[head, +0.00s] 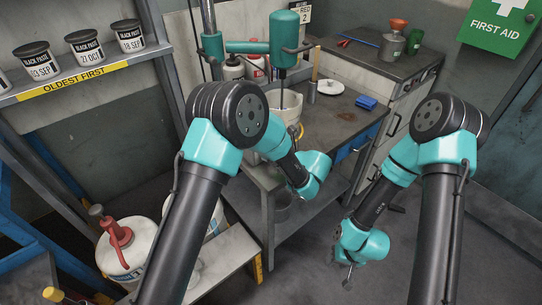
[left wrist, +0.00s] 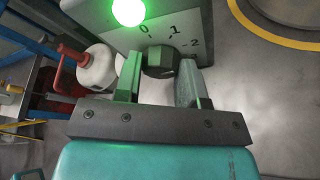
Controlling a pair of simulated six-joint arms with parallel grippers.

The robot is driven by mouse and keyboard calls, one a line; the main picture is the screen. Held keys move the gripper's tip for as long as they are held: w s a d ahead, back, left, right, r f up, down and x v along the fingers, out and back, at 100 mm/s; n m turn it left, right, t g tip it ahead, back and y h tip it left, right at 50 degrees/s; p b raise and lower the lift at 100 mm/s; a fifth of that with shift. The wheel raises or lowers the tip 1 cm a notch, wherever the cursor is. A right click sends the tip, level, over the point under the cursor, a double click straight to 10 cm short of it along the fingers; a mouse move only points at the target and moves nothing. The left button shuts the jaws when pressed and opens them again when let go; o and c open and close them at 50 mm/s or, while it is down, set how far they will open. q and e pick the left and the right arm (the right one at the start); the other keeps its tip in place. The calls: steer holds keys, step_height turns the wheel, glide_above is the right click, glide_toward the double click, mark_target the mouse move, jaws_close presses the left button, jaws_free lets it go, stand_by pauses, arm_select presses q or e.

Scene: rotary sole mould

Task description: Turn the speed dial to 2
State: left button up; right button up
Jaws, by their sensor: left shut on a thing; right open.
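The speed dial (left wrist: 159,61) is a dark faceted knob on a pale panel (left wrist: 195,22) marked 0, 1 and 2, seen in the left wrist view. My left gripper (left wrist: 160,76) has its two fingers on either side of the knob and is shut on it. I cannot tell which number the knob points at. A green lamp (left wrist: 128,10) glows on the panel above the 0. In the head view the left fingers and the dial are hidden behind my left wrist. My right gripper (head: 347,279) hangs low over the floor, open and empty.
A mixer stand (head: 284,40) rises over a pale bucket (head: 285,105) on the bench. A white container with a red pump (head: 122,245) stands at lower left; paste tins (head: 85,46) line the shelf. The floor around my right gripper is clear.

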stand_by(0.3)
arm_select(q)
steer(key=o, duration=0.9)
steer(key=shift+o, duration=0.2)
steer(key=shift+d, duration=0.1)
